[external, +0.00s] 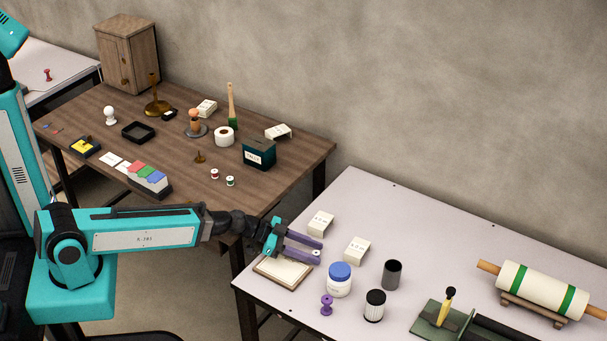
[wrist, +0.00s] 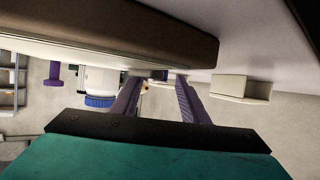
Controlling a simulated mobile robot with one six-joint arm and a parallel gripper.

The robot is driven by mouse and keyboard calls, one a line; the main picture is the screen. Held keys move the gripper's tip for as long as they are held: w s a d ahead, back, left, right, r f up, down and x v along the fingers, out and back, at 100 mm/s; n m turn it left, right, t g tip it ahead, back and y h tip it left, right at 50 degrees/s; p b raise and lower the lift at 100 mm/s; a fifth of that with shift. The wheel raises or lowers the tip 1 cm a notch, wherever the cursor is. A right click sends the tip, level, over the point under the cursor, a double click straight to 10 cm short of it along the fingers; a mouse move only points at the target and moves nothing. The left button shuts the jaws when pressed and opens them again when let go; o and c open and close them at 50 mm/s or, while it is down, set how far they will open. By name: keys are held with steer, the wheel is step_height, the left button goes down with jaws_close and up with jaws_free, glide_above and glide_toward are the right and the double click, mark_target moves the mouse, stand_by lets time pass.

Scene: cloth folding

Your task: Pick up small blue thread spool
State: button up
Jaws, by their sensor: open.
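My gripper (external: 319,253) has purple fingers and reaches low over the pale table at its left part. The fingers are apart. A small spool-like thing (external: 317,252) with a white top and a dark centre shows between the fingertips; its side is mostly hidden in the external view.
A wood-edged board (external: 283,273) lies close beside my gripper. A blue-lidded jar (external: 339,283), a purple peg (external: 327,305) and a dark cup (external: 392,274) stand nearby. White boxes (external: 320,223) lie behind. Red (external: 214,174) and green (external: 230,181) spools stand on the brown table.

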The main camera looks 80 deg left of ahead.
steer(key=shift+x, duration=0.8)
steer(key=shift+c, duration=0.2)
jaws_close()
